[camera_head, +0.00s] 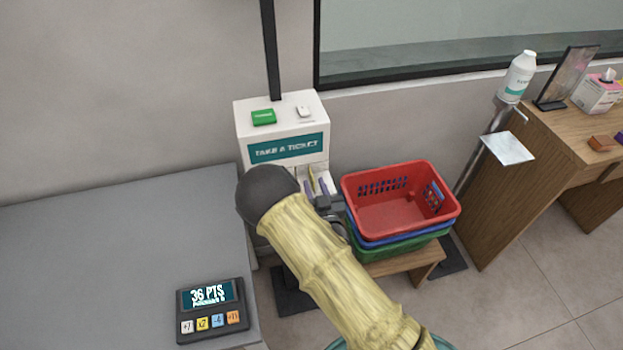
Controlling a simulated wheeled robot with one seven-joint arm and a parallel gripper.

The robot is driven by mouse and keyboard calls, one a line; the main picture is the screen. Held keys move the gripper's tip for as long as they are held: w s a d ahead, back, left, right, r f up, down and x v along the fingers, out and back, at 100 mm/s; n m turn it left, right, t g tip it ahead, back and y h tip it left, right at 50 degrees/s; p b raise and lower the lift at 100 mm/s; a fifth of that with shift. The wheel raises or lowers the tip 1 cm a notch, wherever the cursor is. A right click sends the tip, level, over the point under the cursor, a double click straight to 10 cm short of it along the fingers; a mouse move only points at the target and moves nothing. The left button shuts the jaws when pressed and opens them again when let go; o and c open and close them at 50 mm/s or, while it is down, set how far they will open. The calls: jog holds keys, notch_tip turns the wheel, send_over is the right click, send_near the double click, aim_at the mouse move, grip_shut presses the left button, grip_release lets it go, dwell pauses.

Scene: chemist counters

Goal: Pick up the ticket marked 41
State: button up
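A white ticket machine (284,120) with a teal "TAKE A TICKET" sign stands against the wall. It has a green button (263,117) and a small white piece (304,111) on top. Below the sign, small upright slips (313,181), which look like tickets, partly show beside my arm. No number can be read on them, so I cannot tell which is 41. My gripper (326,200) is at the machine's front, close to these slips and left of the red basket. My forearm hides much of this area, and the fingers are too small and covered to judge.
Stacked baskets, red (400,205) on top, sit on a low wooden stand (405,265) right of my gripper. A grey counter (110,250) with a points keypad (212,310) is left.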

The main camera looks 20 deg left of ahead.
aim_at(311, 174)
jog(key=shift+p+x, duration=1.15)
jog(key=shift+x, duration=1.4)
jog(key=shift+w+d+f, duration=0.1)
grip_shut()
